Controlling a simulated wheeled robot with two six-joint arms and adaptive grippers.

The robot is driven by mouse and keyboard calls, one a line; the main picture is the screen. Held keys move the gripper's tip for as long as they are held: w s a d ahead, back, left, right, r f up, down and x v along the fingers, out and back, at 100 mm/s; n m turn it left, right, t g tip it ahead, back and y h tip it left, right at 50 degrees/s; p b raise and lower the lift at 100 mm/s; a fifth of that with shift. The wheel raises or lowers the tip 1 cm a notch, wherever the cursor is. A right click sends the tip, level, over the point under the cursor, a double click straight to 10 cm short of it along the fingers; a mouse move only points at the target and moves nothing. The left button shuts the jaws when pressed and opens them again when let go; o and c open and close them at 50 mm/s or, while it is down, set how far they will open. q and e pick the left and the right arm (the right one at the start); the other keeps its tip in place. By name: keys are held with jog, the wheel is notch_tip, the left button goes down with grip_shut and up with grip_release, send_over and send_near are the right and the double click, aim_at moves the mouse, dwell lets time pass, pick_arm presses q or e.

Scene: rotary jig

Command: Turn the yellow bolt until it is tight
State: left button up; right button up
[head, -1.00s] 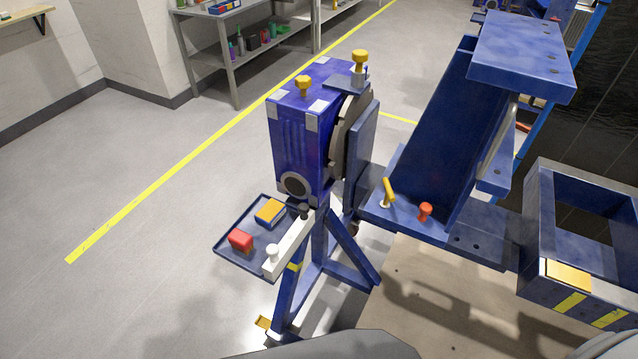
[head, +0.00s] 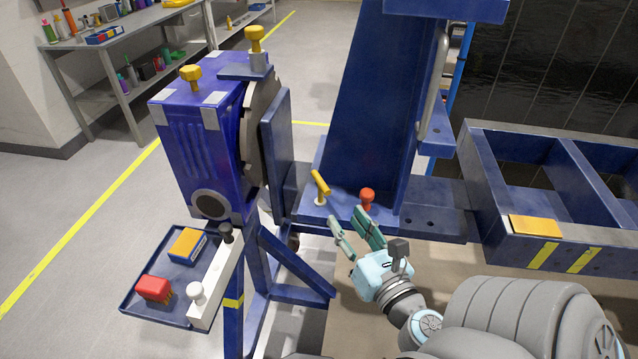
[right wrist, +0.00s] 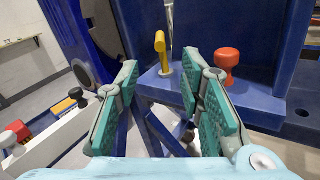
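The yellow bolt (head: 320,184) has a bar-like yellow head on a pale round base, on the blue plate of the rotary jig (head: 262,217). The right wrist view shows the yellow bolt (right wrist: 161,52) upright, ahead of the gap between my fingers. A red knob (head: 367,197) stands on the plate to its right. My right gripper (head: 349,219) is open and empty, just in front of the bolt and knob and apart from the bolt. In the right wrist view its green-padded fingers (right wrist: 160,75) are spread. My left gripper is not in view.
Two other yellow knobs (head: 190,76) top the jig's housing. A tall blue upright (head: 365,100) stands behind the bolt. A blue frame (head: 500,238) is at right.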

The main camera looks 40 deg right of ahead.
aim_at(320, 180)
jog(key=x, duration=0.4)
jog(key=shift+w+r+p, duration=0.1)
jog(key=shift+r+p, duration=0.1)
jog(key=shift+p, duration=0.1)
jog(key=x, duration=0.9)
jog(key=shift+w+d+f, duration=0.15)
jog(key=shift+d+f, duration=0.05)
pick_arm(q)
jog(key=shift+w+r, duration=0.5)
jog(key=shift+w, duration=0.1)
pick_arm(e)
grip_shut()
